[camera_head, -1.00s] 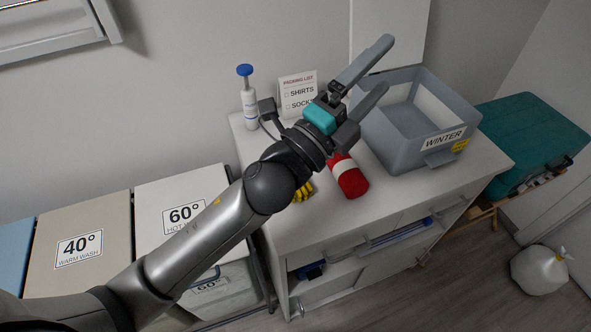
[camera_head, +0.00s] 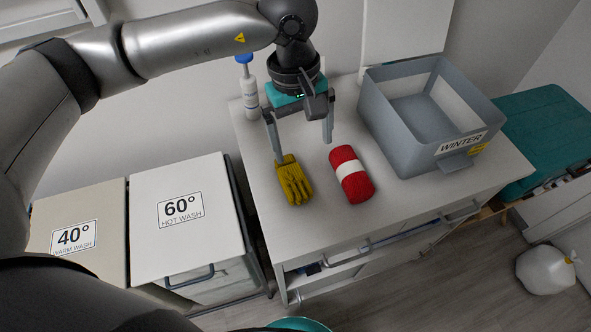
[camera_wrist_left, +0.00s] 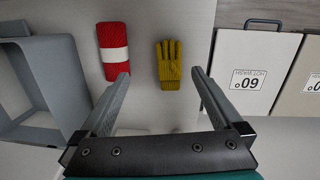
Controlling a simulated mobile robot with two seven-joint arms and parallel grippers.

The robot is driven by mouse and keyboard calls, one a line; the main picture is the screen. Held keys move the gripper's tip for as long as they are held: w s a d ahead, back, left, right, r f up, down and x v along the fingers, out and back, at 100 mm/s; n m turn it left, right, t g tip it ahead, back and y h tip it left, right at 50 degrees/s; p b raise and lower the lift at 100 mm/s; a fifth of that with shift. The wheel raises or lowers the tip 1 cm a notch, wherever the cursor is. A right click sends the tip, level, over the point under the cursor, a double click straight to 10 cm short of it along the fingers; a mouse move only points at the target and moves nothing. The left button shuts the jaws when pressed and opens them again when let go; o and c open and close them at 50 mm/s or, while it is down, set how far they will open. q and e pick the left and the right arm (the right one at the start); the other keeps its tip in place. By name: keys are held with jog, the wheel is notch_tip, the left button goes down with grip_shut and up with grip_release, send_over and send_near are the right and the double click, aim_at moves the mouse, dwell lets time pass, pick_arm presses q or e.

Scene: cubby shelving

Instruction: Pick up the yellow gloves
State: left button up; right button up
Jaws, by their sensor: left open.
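The yellow gloves (camera_head: 290,181) lie flat on the white cabinet top, left of a red rolled item with a white band. My left gripper (camera_head: 303,151) is open and empty, pointing down above the cabinet top. In the head view its left fingertip overlaps the cuff end of the gloves and its right finger hangs over bare surface behind the red roll. In the left wrist view the gloves (camera_wrist_left: 168,65) show beyond the fingertips, between the two finger lines and nearer the right finger of the left gripper (camera_wrist_left: 160,75). My right gripper is out of view.
The red roll (camera_head: 352,180) lies close right of the gloves. A grey WINTER bin (camera_head: 400,138) stands at the right of the cabinet top (camera_head: 330,228). A blue-topped pump bottle (camera_head: 250,95) stands at the back left. Hampers (camera_head: 180,240) stand left of the cabinet.

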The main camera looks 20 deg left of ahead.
pick_arm(q)
jog(key=w+a+y, duration=0.1)
jog(key=a, duration=0.2)
send_over(292, 173)
jog(key=f, duration=0.6)
jog(key=s+f, duration=0.1)
jog(key=f, duration=0.2)
jog(key=shift+w+f, duration=0.25)
jog(key=shift+f, duration=1.2)
jog(key=shift+w+f, duration=0.2)
jog(key=shift+f, duration=1.25)
jog(key=c, duration=1.4)
jog(key=shift+r, duration=0.15)
jog(key=shift+c, duration=0.2)
